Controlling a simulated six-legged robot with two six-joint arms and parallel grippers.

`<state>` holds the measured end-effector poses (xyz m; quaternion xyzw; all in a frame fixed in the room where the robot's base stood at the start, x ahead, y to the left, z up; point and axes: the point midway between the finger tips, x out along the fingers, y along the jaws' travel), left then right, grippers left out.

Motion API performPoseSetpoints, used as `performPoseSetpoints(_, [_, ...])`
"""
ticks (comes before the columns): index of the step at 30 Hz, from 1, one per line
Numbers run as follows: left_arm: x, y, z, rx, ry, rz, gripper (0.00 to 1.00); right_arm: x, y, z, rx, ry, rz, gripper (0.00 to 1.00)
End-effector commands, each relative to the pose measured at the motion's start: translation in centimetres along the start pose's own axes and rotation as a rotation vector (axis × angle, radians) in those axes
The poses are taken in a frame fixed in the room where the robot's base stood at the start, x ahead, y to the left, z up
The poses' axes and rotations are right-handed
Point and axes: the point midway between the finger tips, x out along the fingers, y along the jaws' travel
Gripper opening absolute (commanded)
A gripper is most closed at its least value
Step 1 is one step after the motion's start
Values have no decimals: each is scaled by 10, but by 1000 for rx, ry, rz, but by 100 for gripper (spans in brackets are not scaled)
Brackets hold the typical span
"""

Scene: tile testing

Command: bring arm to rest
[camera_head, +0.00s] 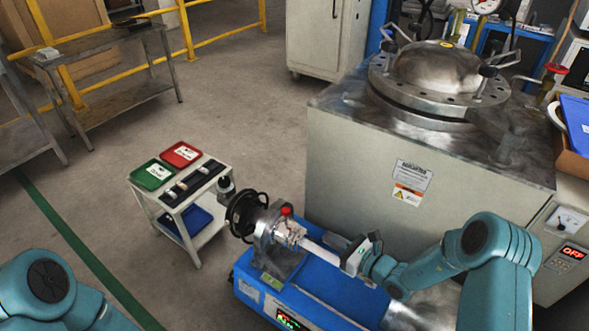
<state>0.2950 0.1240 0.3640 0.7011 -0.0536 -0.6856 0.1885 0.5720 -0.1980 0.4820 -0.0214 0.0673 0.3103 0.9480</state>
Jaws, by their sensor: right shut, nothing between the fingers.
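My right arm comes in from the right. Its wrist reaches left over the blue bench machine (330,299), and my right gripper (350,259) is at the end of it. The gripper is shut and holds nothing. A pale bar runs left from beside the gripper toward the machine's metal clamp head (272,240); I cannot tell whether gripper and bar touch. My left arm shows only as a teal joint in the lower left corner. Its gripper is out of view.
A small white cart (190,213) carries a green tray (152,174) and a red tray (181,154). A large grey cabinet with a round steel vessel (434,70) stands behind my right arm. Grey floor (235,100) is free between the cart and the metal table (100,45).

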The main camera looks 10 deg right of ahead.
Motion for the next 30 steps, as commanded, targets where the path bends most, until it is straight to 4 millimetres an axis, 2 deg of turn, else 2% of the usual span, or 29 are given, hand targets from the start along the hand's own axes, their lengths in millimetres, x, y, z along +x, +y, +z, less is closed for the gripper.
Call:
performPoseSetpoints(3, [0,0,0,0,0,0,42,0,4,-2,-2,7,11,0])
performPoseSetpoints(5, [0,0,0,0,0,0,42,0,15,-6,-9,32,49,0])
performPoseSetpoints(8, [0,0,0,-1,0,0,42,-4,59,-25,-50,126,205,0])
performPoseSetpoints(11, [0,0,0,-1,0,0,42,-27,126,-56,-155,280,462,0])
performPoseSetpoints(12, [0,0,0,-1,0,0,42,-43,153,-71,-221,348,580,0])
performPoseSetpoints(13, [0,0,0,-1,1,0,42,-57,172,-82,-279,397,671,0])
performPoseSetpoints(15, [0,0,0,-1,1,0,42,-94,204,-106,-447,500,877,0])
performPoseSetpoints(16, [0,0,0,-1,1,0,42,-110,213,-116,-527,534,956,0])
performPoseSetpoints(18, [0,0,0,-1,1,0,42,-141,224,-133,-729,591,1115,0])
performPoseSetpoints(22, [0,0,0,-1,1,0,42,-172,224,-151,-1099,605,1303,0])
performPoseSetpoints(25, [0,0,0,-1,1,0,42,-178,220,-155,-1347,562,1371,0])
performPoseSetpoints(30, [0,0,0,-1,1,0,42,-169,222,-148,-1716,416,1391,0])
